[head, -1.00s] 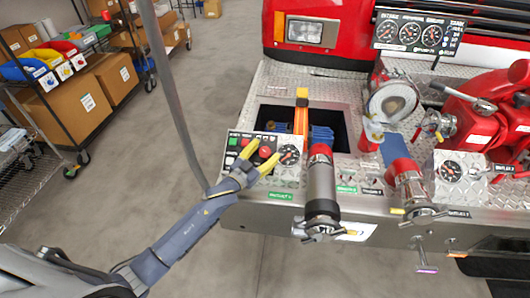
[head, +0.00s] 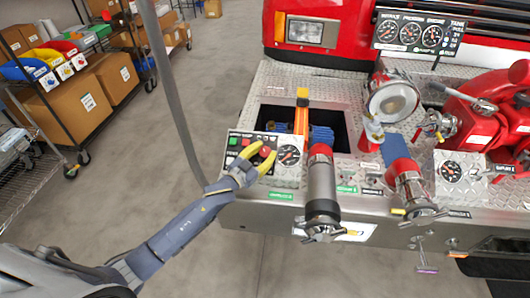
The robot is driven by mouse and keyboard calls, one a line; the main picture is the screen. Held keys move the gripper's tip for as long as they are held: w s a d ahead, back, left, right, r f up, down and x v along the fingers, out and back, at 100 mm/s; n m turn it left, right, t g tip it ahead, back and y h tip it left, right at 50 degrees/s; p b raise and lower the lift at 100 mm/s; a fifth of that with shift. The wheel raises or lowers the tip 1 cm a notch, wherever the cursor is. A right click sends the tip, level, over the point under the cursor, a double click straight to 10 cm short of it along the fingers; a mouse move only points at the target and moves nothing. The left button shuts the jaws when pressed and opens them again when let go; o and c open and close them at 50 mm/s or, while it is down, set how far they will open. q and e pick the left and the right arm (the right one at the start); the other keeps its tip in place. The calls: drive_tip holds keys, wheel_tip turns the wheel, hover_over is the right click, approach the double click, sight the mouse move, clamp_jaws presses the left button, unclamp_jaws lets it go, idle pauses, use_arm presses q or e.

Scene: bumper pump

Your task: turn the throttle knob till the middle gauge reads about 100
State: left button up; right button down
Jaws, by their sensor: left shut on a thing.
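My left gripper (head: 262,160) is at the control panel (head: 233,149) on the left of the bumper. Its yellow fingers are closed around the red throttle knob (head: 265,151), which shows between the fingertips. The gauge panel (head: 440,48) stands at the top right, with several dials in a row. The middle gauge (head: 410,33) has a dark face, and its needle is too small to read. My right gripper is not in the view.
A silver and red outlet pipe (head: 321,190) lies right of that. An open bay (head: 345,130) with an orange-handled tool (head: 302,112) is behind. A grey pole (head: 180,100) rises on the left.

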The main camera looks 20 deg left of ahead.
use_arm(q)
drive_tip(key=shift+d+m+g+h, duration=0.1)
drive_tip(key=shift+m+g+h, duration=0.5)
drive_tip(key=shift+m, duration=0.4)
drive_tip(key=shift+h, duration=0.3)
drive_tip(key=o, duration=1.2)
drive_tip(key=v, duration=1.2)
